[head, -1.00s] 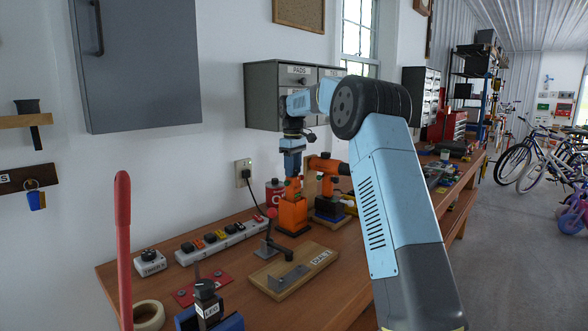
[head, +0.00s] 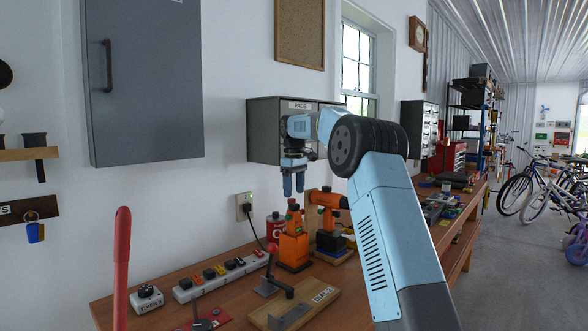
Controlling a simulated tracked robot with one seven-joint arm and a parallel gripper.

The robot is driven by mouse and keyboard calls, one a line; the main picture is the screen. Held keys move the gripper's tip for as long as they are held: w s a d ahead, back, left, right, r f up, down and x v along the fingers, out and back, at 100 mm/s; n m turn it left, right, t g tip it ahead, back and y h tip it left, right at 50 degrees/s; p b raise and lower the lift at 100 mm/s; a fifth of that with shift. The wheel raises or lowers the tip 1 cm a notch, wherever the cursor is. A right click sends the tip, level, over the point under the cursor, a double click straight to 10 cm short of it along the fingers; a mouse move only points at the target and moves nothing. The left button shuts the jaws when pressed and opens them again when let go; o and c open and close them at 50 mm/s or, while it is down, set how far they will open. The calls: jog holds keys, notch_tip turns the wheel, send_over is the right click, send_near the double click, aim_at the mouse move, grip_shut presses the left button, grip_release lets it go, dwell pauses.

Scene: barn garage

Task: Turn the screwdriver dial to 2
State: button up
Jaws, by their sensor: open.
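An orange upright tool (head: 293,245), which looks like the screwdriver, stands on the workbench (head: 214,272). Beside it on the right is an orange and black drill-like tool (head: 325,202); I cannot tell for sure which one is the screwdriver. My gripper (head: 293,192) points down just above the upright orange tool, its two blue fingers apart and empty. The dial and its numbers are too small to make out.
A wooden board with a label and a metal lever (head: 305,305) lies in front. A power strip (head: 215,275) and a timer (head: 146,298) are at left. A red can (head: 276,228) stands behind. Grey drawers (head: 264,135) hang close behind my gripper.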

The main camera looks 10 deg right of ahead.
aim_at(294, 204)
notch_tip(294, 204, up, 9)
jog(key=shift+f, duration=0.2)
jog(key=shift+r, duration=0.1)
dwell(0.4)
jog(key=s+a+r+m+t, duration=0.1)
jog(key=s+r+m+t, duration=0.1)
jog(key=s, duration=1.2)
jog(key=s+a+r+m+t, duration=0.1)
jog(key=s+r+m, duration=0.1)
jog(key=s, duration=1.1)
jog(key=s+f+m+t, duration=0.1)
jog(key=s+f, duration=0.4)
jog(key=s, duration=0.3)
jog(key=s+d+f+m, duration=0.1)
jog(key=s+f, duration=0.5)
jog(key=s, duration=0.3)
jog(key=s+d+f+m+t, duration=0.1)
jog(key=s+f+m, duration=0.1)
jog(key=s+f, duration=0.3)
jog(key=s, duration=0.4)
jog(key=shift+f+t, duration=0.3)
